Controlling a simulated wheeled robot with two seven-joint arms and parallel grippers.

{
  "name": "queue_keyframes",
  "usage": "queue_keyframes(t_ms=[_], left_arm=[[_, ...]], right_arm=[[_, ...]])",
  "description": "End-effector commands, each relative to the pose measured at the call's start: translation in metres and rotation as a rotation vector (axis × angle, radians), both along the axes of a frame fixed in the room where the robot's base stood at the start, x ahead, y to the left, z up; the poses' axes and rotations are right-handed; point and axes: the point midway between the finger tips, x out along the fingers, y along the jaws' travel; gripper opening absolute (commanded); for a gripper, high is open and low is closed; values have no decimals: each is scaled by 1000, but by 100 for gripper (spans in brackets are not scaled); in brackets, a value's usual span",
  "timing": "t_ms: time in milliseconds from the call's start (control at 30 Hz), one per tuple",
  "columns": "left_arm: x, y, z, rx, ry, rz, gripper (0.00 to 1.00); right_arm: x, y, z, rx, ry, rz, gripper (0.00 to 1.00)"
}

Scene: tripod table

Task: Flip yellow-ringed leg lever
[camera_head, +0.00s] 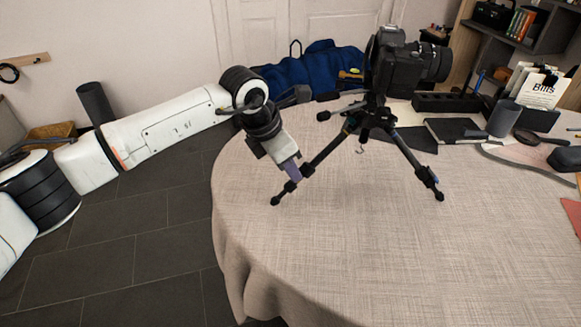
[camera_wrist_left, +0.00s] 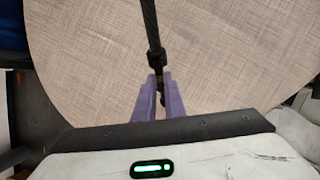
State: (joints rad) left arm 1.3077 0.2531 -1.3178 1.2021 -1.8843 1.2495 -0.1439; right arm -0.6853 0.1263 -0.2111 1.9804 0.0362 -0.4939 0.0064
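The black tripod (camera_head: 378,118) stands on the round table with its legs spread and a camera on top. My left gripper (camera_head: 292,178) is at the lower part of its left leg (camera_head: 325,153), just above the foot. In the left wrist view the gripper's two purple fingers (camera_wrist_left: 160,85) stand on either side of the leg (camera_wrist_left: 151,28) at a dark joint. My right gripper is not in view.
The black camera (camera_head: 398,65) sits high on the tripod. A blue bag (camera_head: 315,68) lies behind. A notebook (camera_head: 462,131), a grey cup (camera_head: 504,118) and other desk items crowd the back right. The cloth-covered table (camera_head: 350,250) is clear in front.

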Motion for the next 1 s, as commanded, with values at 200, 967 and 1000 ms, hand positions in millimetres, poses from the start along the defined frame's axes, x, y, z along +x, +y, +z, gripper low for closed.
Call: queue_keyframes(t_ms=[200,967,1000], left_arm=[[0,-1,1,7,4,0,0],[3,-6,14,315,184,24,0],[3,-6,15,318,186,24,0]], right_arm=[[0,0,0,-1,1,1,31],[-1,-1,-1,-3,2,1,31],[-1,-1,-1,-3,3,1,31]])
